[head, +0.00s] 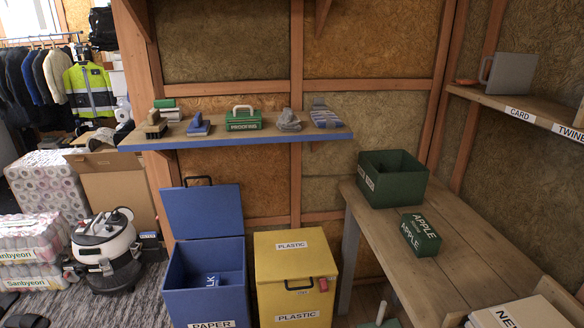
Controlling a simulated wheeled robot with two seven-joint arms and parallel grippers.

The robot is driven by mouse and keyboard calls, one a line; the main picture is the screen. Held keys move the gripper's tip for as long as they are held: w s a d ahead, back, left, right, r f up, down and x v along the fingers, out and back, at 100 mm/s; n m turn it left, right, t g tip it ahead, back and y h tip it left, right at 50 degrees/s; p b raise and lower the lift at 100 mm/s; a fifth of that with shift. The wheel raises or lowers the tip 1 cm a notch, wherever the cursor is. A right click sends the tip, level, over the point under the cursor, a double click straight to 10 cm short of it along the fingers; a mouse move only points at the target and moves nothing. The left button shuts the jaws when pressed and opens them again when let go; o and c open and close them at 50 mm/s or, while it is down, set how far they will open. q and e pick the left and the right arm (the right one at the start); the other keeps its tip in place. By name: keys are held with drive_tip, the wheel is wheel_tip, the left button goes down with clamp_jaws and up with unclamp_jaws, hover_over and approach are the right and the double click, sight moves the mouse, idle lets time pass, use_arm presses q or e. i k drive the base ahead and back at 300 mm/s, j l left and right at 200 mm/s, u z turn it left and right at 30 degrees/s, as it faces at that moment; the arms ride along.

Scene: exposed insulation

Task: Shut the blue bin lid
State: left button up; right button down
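The blue bin (207,306), labelled PAPER, stands on the floor left of the yellow bin. Its blue lid (203,211) is open and stands upright at the back, with a dark handle (198,181) at its top edge. A blue item with white lettering (212,280) lies inside the bin. Neither of my grippers shows in the head view.
A yellow PLASTIC bin (284,262), lid shut, stands right beside the blue bin. A blue-edged shelf (240,139) with brushes and boxes hangs above. A wooden workbench (462,260) is at right, a vacuum cleaner (106,246) at left.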

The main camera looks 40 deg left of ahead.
sight(210, 210)
drive_tip(key=u, duration=2)
drive_tip(key=i+j, duration=0.15)
drive_tip(key=i+j+z, duration=0.05)
